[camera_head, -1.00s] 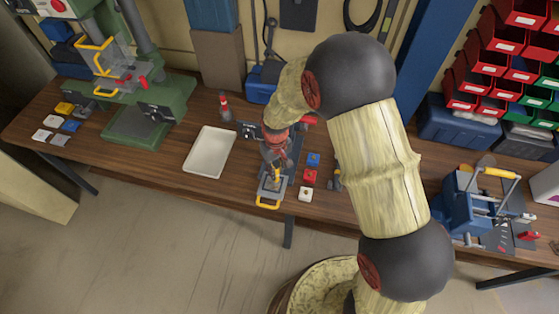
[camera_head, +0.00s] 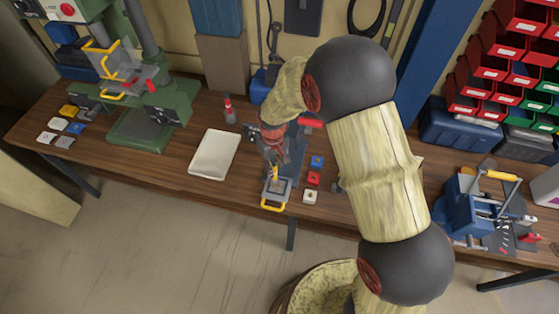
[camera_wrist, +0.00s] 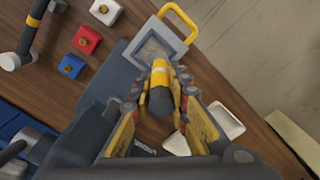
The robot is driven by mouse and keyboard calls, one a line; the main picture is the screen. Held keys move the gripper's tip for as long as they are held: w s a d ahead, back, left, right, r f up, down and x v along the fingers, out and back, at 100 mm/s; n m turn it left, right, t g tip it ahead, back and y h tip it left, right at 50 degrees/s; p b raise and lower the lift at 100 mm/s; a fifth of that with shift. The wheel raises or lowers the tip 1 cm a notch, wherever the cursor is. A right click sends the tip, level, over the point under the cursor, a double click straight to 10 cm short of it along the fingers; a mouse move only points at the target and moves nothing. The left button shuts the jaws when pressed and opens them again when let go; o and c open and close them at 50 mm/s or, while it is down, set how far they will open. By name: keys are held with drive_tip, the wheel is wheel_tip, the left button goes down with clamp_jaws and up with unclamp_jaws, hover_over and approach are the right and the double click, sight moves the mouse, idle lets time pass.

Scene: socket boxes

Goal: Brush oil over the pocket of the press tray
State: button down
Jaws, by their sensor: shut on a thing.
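The press tray (camera_head: 285,187) is a grey block with a square pocket and a yellow handle (camera_head: 272,206) at the table's front edge. In the wrist view the tray (camera_wrist: 182,41) is at the top middle. My gripper (camera_head: 274,160) is over the tray. In the wrist view my gripper (camera_wrist: 166,113) is shut on a brush with a dark and yellow handle (camera_wrist: 160,98). The brush's far end is at the pocket (camera_wrist: 153,50); I cannot tell whether the bristles touch its floor. My arm and gripper hide part of the press behind the tray.
Blue, red and white square pieces (camera_head: 313,179) lie right of the tray. A white shallow tray (camera_head: 214,154) lies to the left. A green press (camera_head: 150,125) stands at far left, a blue vise-like fixture (camera_head: 470,210) at right.

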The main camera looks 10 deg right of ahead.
sight(274, 162)
drive_tip(key=shift+s+a+r+p, duration=0.1)
drive_tip(key=shift+s+r+p, duration=0.1)
drive_tip(key=shift+r, duration=0.35)
drive_tip(key=shift+s+r+p, duration=0.1)
drive_tip(key=shift+r+p, duration=0.1)
drive_tip(key=shift+r, duration=0.35)
drive_tip(key=shift+w+r+p, duration=0.2)
drive_tip(key=shift+r+p, duration=0.2)
drive_tip(key=shift+r, duration=0.25)
drive_tip(key=shift+s+r+p, duration=0.1)
drive_tip(key=shift+r+p, duration=0.35)
drive_tip(key=shift+r, duration=0.4)
